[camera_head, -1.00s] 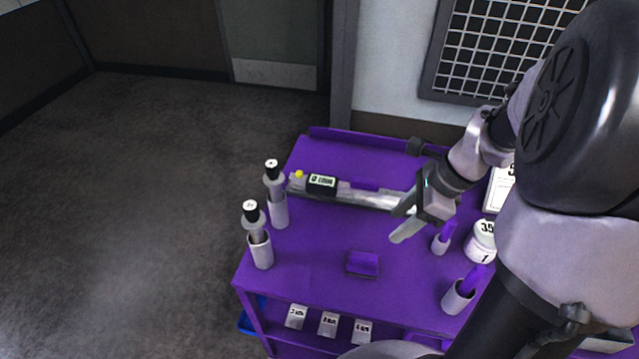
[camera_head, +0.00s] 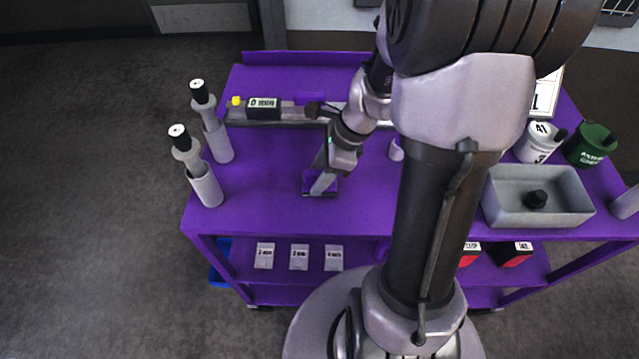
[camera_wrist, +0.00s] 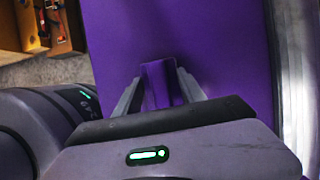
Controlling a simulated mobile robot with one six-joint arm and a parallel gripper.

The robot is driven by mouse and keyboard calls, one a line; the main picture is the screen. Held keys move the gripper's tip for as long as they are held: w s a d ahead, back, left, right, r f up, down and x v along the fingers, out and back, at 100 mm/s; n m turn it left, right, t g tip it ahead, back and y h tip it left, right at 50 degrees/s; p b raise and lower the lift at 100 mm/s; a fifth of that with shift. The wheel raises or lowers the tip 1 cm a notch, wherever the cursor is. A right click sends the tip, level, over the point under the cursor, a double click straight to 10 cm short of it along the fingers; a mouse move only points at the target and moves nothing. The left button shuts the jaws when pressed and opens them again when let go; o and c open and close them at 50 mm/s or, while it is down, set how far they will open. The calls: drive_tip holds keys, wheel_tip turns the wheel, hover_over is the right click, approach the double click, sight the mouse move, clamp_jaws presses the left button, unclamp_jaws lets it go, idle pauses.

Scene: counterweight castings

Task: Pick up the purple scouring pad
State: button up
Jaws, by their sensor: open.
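The purple scouring pad (camera_head: 329,184) lies on the purple cart top (camera_head: 262,170), close to its front edge. My gripper (camera_head: 318,186) is over the pad and hides part of it in the head view. In the wrist view the pad (camera_wrist: 160,84) stands between the two grey fingers (camera_wrist: 158,90), one on each side. The jaws are open. A finger touching the pad cannot be made out.
Two grey holders with black-handled tools (camera_head: 205,180) stand at the cart's left. A long grey bar with a labelled block (camera_head: 263,108) lies behind the pad. A grey bin (camera_head: 540,205) and labelled tubs (camera_head: 538,143) are at the right.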

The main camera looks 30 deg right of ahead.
drive_tip(key=shift+r, duration=0.1)
clamp_jaws()
